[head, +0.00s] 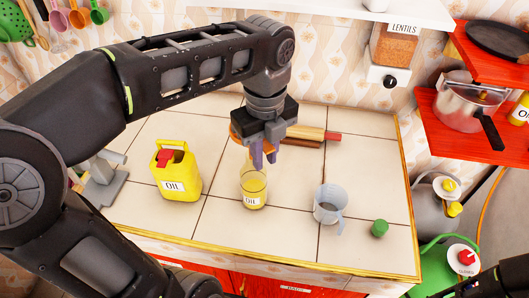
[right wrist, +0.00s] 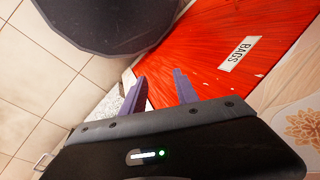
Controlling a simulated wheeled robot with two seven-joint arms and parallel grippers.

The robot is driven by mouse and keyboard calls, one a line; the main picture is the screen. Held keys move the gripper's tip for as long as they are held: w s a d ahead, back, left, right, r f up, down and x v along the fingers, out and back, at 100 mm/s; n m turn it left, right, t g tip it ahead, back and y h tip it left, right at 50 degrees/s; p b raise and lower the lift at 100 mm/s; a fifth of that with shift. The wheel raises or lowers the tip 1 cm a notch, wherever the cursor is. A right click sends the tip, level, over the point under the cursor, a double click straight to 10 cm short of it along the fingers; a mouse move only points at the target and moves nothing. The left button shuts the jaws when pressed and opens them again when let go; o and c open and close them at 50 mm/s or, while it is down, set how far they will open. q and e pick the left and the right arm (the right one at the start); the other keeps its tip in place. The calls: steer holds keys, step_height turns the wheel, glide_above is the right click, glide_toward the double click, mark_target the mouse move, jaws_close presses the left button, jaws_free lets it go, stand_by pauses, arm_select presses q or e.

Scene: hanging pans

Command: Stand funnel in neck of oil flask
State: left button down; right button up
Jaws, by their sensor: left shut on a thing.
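The oil flask (head: 253,190) is a clear glass vessel with yellow oil and an OIL label, upright on the tiled counter. My left gripper (head: 263,158) is just above and behind its mouth in the head view, fingers pointing down. It is shut on an orange thing (head: 237,134), apparently the funnel, mostly hidden by the gripper. The funnel's spout does not show, so I cannot tell whether it is in the flask's neck. My right gripper (right wrist: 160,92) is open and empty, its purple fingers apart in front of a red panel marked BAGS.
A yellow oil can (head: 177,174) stands left of the flask. A clear measuring jug (head: 328,205) and a small green object (head: 379,229) are to the right. A rolling pin (head: 308,132) lies behind. Red shelves (head: 440,122) hold a pot (head: 468,104) at right.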

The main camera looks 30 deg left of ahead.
arm_select(q)
steer(key=shift+f+b, duration=0.65)
steer(key=shift+f, duration=0.35)
stand_by(0.5)
steer(key=c, duration=1.2)
jaws_free()
steer(key=shift+c, duration=0.2)
